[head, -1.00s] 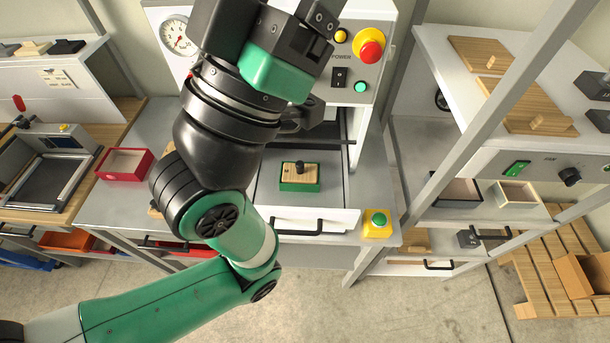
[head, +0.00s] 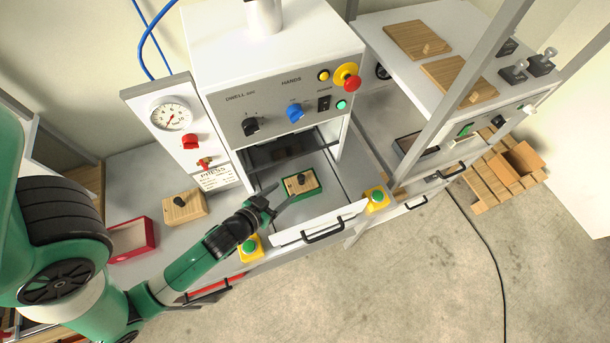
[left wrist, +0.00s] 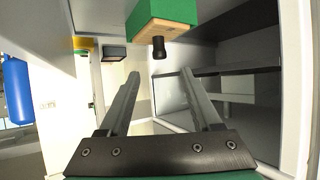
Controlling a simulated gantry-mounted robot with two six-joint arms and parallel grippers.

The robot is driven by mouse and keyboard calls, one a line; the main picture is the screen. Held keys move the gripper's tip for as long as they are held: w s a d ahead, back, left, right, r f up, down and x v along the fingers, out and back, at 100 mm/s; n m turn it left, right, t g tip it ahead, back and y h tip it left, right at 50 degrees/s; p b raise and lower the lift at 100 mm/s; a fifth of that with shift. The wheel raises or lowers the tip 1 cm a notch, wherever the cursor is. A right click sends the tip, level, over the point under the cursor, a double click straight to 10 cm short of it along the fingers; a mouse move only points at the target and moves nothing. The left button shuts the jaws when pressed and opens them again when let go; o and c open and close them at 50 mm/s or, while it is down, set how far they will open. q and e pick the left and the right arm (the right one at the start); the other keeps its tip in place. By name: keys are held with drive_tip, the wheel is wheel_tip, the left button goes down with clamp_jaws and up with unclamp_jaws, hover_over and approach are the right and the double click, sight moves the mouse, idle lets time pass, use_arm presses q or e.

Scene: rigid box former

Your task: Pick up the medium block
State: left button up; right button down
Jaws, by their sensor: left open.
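A wooden block with a black knob and green sides (head: 312,189) sits on the press's pulled-out tray. In the left wrist view the block (left wrist: 160,18) is beyond my fingertips, its knob pointing toward the gap. A plain wooden block with a black knob (head: 184,207) stands on the bench left of the press. I cannot tell which is the medium one. My left gripper (head: 276,198) is open and empty, just left of the green-sided block and apart from it. Its fingers (left wrist: 158,82) are spread in the left wrist view. My right gripper is out of view.
The press housing (head: 290,85) stands over the back of the tray. Yellow boxes with green buttons (head: 376,199) flank the tray front. A red open box (head: 131,240) is on the bench at left. A shelf (head: 440,45) with wooden boards stands at right.

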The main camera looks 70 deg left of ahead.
sight(299, 180)
use_arm(q)
drive_tip(key=x, duration=0.6)
drive_tip(key=shift+a, duration=0.15)
drive_tip(key=shift+b+x, duration=0.7)
drive_tip(key=shift+x, duration=1.9)
drive_tip(key=shift+f, duration=0.15)
drive_tip(key=shift+c, duration=0.3)
clamp_jaws()
